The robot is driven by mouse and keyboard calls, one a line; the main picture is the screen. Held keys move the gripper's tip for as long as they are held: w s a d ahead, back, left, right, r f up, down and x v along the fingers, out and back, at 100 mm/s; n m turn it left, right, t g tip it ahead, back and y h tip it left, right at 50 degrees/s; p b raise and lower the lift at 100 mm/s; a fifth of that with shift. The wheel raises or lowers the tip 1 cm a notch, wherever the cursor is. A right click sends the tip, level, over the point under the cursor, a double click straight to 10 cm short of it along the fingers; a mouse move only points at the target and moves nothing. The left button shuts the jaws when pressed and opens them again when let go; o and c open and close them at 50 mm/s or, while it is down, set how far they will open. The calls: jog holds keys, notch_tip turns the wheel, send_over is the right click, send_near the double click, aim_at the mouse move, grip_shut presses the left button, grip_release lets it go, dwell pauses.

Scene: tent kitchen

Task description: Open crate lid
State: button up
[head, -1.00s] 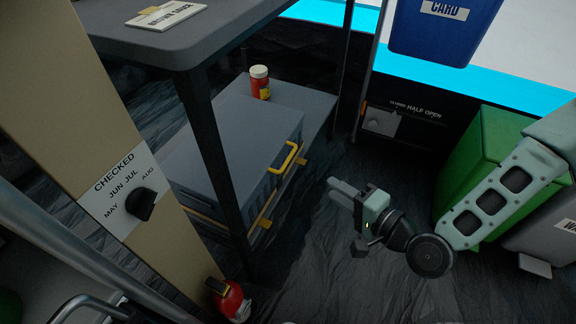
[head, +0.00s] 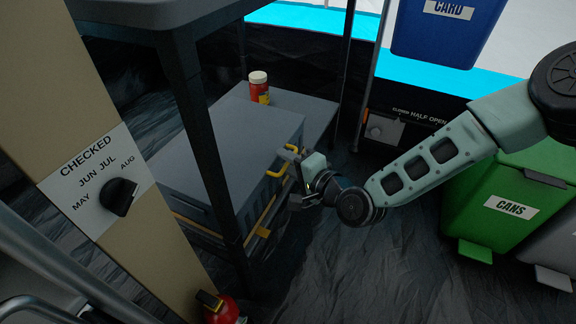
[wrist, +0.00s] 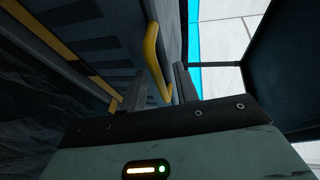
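The grey crate (head: 222,195) lies with its flat lid (head: 215,140) down on a low shelf under a dark table. A yellow handle (head: 275,172) sticks out from its front side, and it also shows in the wrist view (wrist: 156,62). My gripper (head: 287,157) is at the handle, on its right in the head view. In the wrist view my gripper (wrist: 158,90) has its two fingers apart, with the handle's lower end between or just beyond them. I cannot tell whether they touch it.
A red jar (head: 259,90) stands at the crate's far end. A table leg (head: 212,150) rises in front of the crate's left part. A green bin (head: 490,210) stands at right. A red extinguisher (head: 222,310) is on the floor. The floor before the shelf is clear.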

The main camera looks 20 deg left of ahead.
jog(key=shift+a, duration=0.1)
grip_shut()
jog(key=shift+r+h+p, duration=0.3)
jog(key=shift+r+p, duration=0.4)
jog(key=shift+p, duration=0.4)
jog(key=a+r+h+p, duration=0.1)
jog(key=a+r+p, duration=0.2)
jog(key=r+p, duration=0.3)
jog(key=a+r+n+h+p, duration=0.1)
jog(key=a+r+p, duration=0.2)
jog(key=r+p, duration=0.4)
jog(key=a+r+g+h+p, duration=0.1)
jog(key=a+r+p, duration=0.2)
jog(key=r+p, duration=0.3)
jog(key=shift+w+a+r+h+p, duration=0.3)
jog(key=shift+w+h+p, duration=0.1)
jog(key=shift+w+p, duration=0.1)
